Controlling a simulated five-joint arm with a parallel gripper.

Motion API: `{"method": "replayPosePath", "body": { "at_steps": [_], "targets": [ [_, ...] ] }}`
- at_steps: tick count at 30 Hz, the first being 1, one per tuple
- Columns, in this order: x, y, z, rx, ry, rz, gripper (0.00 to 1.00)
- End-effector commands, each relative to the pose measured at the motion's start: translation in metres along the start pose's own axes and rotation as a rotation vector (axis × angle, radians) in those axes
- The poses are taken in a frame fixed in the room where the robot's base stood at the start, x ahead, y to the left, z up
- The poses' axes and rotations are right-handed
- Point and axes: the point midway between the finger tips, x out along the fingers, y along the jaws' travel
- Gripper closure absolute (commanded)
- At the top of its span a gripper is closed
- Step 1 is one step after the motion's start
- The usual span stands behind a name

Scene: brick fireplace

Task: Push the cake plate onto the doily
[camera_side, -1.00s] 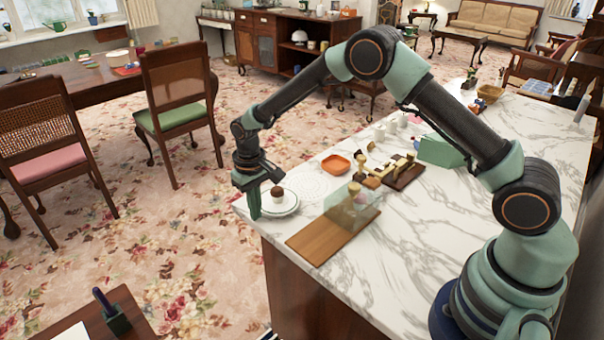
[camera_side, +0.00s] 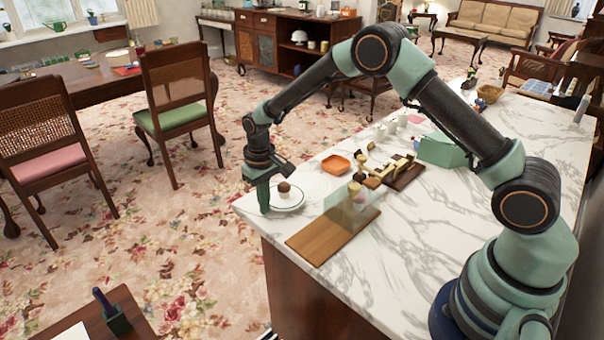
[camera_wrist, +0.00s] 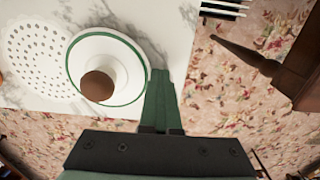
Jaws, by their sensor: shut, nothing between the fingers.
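The cake plate (camera_side: 290,205) is white with a green rim and carries a small cake with a brown ball-shaped top (camera_side: 284,187). It lies near the left end of the marble counter. The plate also shows in the wrist view (camera_wrist: 133,52), with the brown top (camera_wrist: 97,86) on it. The white perforated doily (camera_wrist: 35,62) lies flat just left of the plate there; in the side view the doily (camera_side: 313,186) is beyond and right of the plate. My gripper (camera_side: 263,208) is shut and empty, its fingers low beside the plate's outer edge; they also show in the wrist view (camera_wrist: 160,75).
An orange dish (camera_side: 335,165) stands behind the doily. A wooden board (camera_side: 318,240) with a clear cover (camera_side: 352,208) lies to the right of the plate. The counter's left edge is close behind my gripper.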

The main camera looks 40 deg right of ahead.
Motion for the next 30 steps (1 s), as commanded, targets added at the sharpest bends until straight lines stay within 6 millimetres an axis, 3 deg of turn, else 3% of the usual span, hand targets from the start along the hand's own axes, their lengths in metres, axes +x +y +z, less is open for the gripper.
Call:
{"method": "replayPosePath", "body": {
  "at_steps": [30],
  "targets": [
    [0.002, 0.038, 0.001, 0.002, -0.007, 0.000, 1.00]
  ]
}}
